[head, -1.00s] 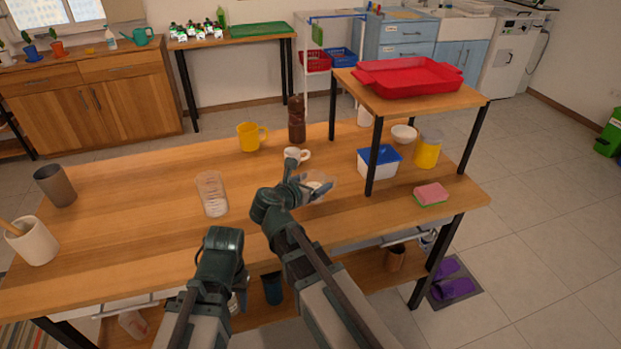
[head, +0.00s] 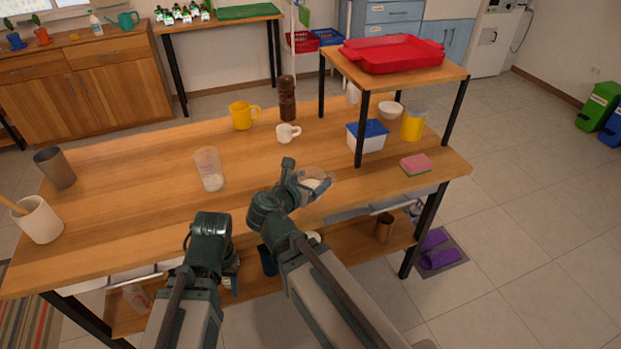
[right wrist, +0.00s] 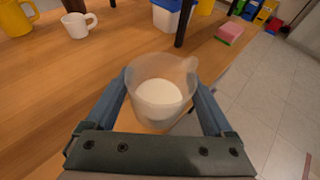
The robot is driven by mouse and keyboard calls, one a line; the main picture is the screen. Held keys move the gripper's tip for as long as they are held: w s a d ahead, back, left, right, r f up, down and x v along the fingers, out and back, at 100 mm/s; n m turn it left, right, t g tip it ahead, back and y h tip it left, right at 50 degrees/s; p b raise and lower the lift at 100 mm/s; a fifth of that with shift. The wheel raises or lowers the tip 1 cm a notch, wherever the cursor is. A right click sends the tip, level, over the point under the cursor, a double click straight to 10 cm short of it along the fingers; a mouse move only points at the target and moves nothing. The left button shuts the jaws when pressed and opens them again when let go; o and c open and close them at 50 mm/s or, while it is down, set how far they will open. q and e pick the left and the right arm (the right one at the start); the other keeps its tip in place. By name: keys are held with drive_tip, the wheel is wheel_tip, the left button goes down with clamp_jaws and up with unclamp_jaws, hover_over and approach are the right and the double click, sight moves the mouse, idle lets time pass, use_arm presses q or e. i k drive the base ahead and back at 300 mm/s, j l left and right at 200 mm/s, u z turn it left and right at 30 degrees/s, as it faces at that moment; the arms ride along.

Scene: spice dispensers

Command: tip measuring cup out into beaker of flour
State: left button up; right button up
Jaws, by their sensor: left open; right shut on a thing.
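The measuring cup (head: 317,181) is clear, with white powder in it. My right gripper (head: 306,187) is shut on it and holds it near the table's front edge. In the right wrist view the cup (right wrist: 160,95) sits between the two fingers, roughly upright, with its powder inside. The beaker of flour (head: 208,168) is a tall clear vessel with white powder at its bottom. It stands upright on the table, to the left of the cup and apart from it. My left gripper (head: 232,272) is open at the table's front edge; its fingertips are partly hidden by its own wrist.
A white mug (head: 288,132), yellow mug (head: 241,116) and brown grinder (head: 287,98) stand behind. A raised shelf with a red tray (head: 392,54) is at right, near a blue-lidded box (head: 367,136) and sponge (head: 415,165). The tabletop around the beaker is clear.

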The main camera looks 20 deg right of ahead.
sight(207, 159)
drive_tip(key=u, duration=2.2)
drive_tip(key=k+l, duration=0.2)
drive_tip(key=l, duration=0.15)
drive_tip(key=k+l, duration=0.2)
drive_tip(key=l, duration=0.2)
drive_tip(key=k+l+u, duration=0.1)
drive_tip(key=l, duration=0.25)
drive_tip(key=k+l, duration=0.3)
